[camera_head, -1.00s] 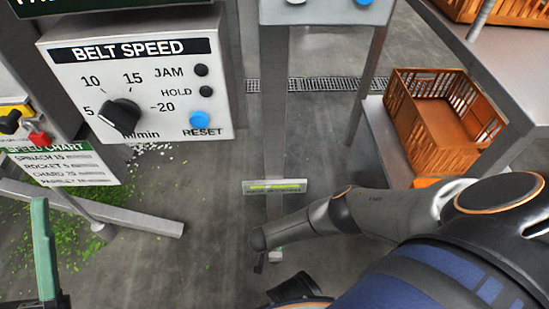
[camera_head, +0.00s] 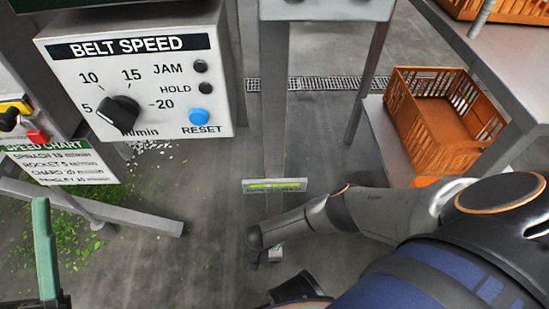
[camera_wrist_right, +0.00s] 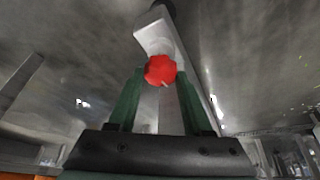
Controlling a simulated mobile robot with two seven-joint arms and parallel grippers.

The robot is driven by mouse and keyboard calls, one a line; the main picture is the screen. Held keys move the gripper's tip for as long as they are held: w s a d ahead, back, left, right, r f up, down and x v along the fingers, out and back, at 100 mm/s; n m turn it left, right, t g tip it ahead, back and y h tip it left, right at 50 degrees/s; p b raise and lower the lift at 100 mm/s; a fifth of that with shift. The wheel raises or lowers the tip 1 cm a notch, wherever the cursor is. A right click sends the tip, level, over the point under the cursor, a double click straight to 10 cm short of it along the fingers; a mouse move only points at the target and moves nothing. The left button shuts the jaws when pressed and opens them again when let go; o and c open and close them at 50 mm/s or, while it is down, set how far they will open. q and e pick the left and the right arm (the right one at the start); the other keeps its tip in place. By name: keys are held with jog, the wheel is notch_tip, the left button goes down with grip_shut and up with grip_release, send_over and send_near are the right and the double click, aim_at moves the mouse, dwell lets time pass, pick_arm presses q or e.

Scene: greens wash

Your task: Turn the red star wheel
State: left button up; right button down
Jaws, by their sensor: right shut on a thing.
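The red star wheel (camera_wrist_right: 160,70) shows in the right wrist view at the end of a pale grey fitting, with a small white mark near its lower edge. My right gripper (camera_wrist_right: 159,82) is shut on it, with one green finger on each side. In the head view the wheel is hidden. There my right arm reaches in from the right and ends low by the grey post. A single green finger of my left gripper (camera_head: 42,245) stands at the lower left edge. Its other finger is not seen, so its opening cannot be told.
A plate with a green strip (camera_head: 275,186) sits on the post above my right forearm. A belt speed box (camera_head: 220,60) with a black knob and blue reset button is upper left. An orange crate (camera_head: 440,140) stands on a shelf at right. Spilled greens lie on the floor at left.

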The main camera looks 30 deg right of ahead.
jog(key=m, duration=0.2)
jog(key=m+g+b, duration=0.1)
jog(key=m, duration=0.1)
jog(key=shift+w+g+h, duration=0.1)
jog(key=shift+g+h, duration=0.2)
jog(key=shift+m+g+b, duration=0.3)
jog(key=shift+m+g, duration=0.1)
jog(key=shift+m, duration=0.7)
jog(key=shift+m+g, duration=0.3)
jog(key=shift+m, duration=0.5)
jog(key=shift+d, duration=0.1)
jog(key=shift+c, duration=1.6)
grip_release()
jog(key=shift+w, duration=0.1)
jog(key=shift+w, duration=0.1)
